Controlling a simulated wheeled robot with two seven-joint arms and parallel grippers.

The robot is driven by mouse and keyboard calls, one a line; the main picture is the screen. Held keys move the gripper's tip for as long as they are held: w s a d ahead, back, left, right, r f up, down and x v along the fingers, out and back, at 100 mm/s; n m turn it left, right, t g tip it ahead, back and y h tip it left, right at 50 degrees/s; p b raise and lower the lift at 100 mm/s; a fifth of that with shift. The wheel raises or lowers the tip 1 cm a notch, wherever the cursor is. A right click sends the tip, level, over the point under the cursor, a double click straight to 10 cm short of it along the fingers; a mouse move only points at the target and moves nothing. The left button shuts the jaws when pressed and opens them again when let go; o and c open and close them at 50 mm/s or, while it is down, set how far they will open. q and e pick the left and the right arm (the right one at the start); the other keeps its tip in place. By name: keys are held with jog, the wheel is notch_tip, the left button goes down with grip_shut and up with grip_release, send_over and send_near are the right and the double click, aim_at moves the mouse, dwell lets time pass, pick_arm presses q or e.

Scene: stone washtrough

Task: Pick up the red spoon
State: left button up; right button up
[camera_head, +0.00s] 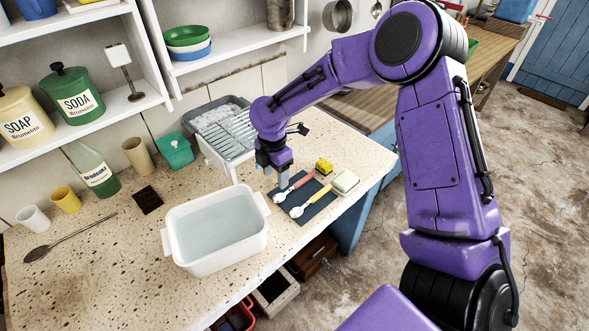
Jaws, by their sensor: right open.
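The red spoon (299,183) lies on a dark blue mat (313,214) on the speckled stone counter. Its handle points to the upper right and its pale bowl end lies at the lower left. A yellow-handled spoon (320,194) lies beside it on the same mat. My right gripper (283,181) is open and points down at the mat's upper left, close to the red spoon. The picture is too small to tell whether the fingers touch the spoon. My left gripper is out of view.
A white tub of water (215,262) stands left of the mat. A yellow sponge (324,166) and a pale soap dish (346,182) lie at its right. A dish rack (233,141) stands behind.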

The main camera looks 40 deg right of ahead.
aim_at(277, 199)
notch_tip(277, 199, down, 9)
jog(key=shift+w+d+f+p, duration=0.1)
jog(key=shift+w+p, duration=0.05)
jog(key=shift+p, duration=1)
jog(key=shift+w+f, duration=0.1)
jog(key=shift+f, duration=0.15)
jog(key=shift+r, duration=0.1)
grip_shut()
